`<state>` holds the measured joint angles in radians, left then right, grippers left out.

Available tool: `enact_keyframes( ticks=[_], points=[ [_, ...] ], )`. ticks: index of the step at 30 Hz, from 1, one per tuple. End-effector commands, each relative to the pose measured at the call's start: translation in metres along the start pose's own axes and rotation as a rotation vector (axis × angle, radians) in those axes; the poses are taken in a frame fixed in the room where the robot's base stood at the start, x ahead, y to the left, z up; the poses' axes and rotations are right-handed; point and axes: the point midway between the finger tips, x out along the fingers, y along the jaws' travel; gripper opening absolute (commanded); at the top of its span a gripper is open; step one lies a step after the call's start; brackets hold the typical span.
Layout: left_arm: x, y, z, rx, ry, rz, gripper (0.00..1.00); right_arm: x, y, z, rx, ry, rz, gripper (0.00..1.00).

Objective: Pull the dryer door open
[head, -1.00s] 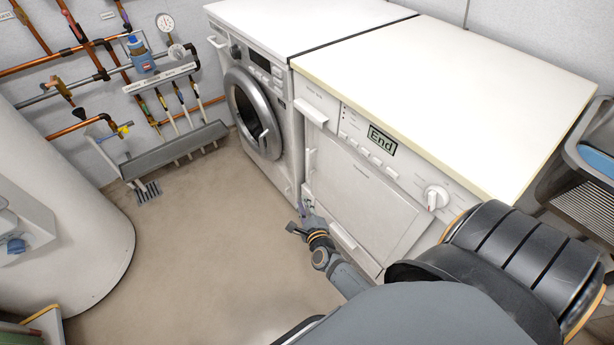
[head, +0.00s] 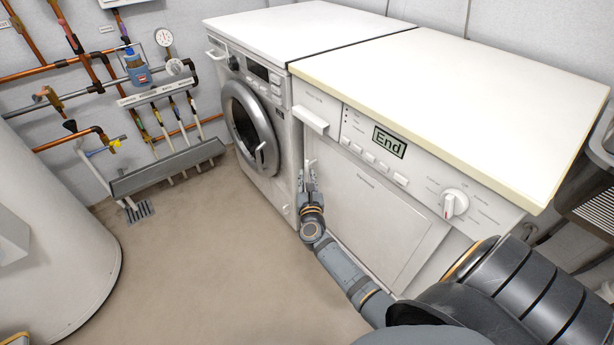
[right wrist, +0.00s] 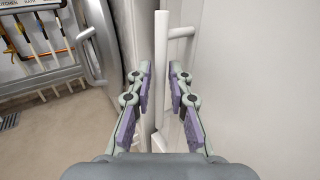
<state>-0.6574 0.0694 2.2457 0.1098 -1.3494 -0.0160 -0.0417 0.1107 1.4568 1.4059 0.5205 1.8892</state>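The dryer (head: 430,180) is the white machine with an "End" display (head: 389,142). Its square front door (head: 370,215) is closed. The white vertical handle bar (right wrist: 161,45) stands off the door on short brackets. My right gripper (head: 308,177) is at the left edge of the dryer door. In the right wrist view my right gripper (right wrist: 161,72) is open, with one finger on each side of the handle bar. Whether the pads touch the bar I cannot tell. My left gripper is out of view.
The washer (head: 255,115) with a round door stands left of the dryer, close to my right gripper. A white tank (head: 60,215) stands at the left. A grey trough (head: 165,168) lies below the wall pipes. The floor (head: 210,265) before the machines is clear.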

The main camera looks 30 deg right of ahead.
Motion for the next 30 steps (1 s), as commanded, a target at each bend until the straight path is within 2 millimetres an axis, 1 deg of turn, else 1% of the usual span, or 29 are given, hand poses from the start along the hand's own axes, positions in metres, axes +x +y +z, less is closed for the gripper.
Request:
enact_keyframes(
  ticks=[1, 4, 12, 16, 17, 30],
  points=[
    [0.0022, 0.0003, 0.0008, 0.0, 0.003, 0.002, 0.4, 0.006, -0.0001, -0.0007, -0.002, -0.001, 0.0, 0.19],
    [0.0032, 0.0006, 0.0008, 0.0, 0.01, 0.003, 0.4, 0.012, -0.0005, -0.0005, -0.002, 0.0, 0.0, 0.19],
    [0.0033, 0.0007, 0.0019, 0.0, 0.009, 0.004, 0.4, 0.0135, -0.0004, -0.0003, -0.002, 0.001, 0.0, 0.19],
    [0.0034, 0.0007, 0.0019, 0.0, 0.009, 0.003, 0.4, 0.0133, -0.0003, -0.0003, -0.002, 0.001, 0.0, 0.01],
    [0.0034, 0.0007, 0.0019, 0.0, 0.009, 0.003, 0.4, 0.0133, -0.0003, -0.0003, -0.002, 0.001, 0.0, 0.0],
    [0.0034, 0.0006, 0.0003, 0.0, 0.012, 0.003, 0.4, 0.013, 0.0003, -0.0008, -0.002, 0.001, 0.001, 0.0]
  ],
)
